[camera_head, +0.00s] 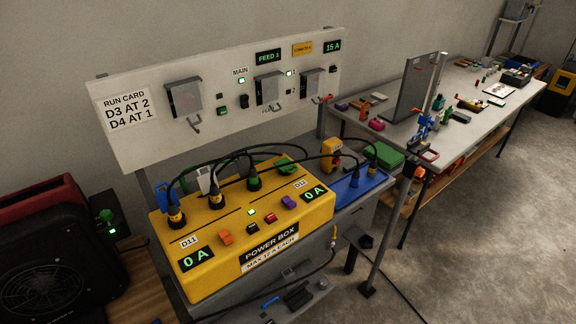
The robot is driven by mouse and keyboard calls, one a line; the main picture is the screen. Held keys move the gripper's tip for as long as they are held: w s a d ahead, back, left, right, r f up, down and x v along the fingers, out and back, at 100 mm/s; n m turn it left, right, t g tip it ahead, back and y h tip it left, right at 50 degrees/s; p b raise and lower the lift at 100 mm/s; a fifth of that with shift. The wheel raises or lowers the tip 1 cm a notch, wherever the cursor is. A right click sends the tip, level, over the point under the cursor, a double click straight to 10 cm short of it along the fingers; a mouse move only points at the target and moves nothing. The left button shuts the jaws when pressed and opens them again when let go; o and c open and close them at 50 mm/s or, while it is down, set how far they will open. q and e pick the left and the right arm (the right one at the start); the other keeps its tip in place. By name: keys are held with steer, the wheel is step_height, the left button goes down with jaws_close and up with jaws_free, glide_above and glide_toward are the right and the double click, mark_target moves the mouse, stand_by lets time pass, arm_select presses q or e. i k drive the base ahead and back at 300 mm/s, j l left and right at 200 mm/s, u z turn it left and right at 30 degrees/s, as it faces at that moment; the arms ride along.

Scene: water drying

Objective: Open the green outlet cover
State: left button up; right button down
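A green piece (287,166), which looks like the green outlet cover, is at the back right of the top of the yellow power box (318,212). Black cables pass around it and partly hide it, so I cannot tell whether it is shut. A pale upright flap (205,180) stands near the back left of the box. Neither of my grippers is in view.
A white panel (225,118) with grey covered switches stands behind the box. A blue box (350,197) with plugs adjoins on the right, with a green case (382,155) behind it. A black fan unit (45,255) is at left. A cluttered workbench (395,128) stands at right.

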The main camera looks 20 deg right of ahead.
mark_target(286, 168)
steer(key=k+j+z, duration=0.1)
steer(key=z, duration=0.25)
steer(key=k+j+z, duration=0.15)
steer(key=z, duration=0.2)
steer(key=k+j+z, duration=0.1)
steer(key=z, duration=0.25)
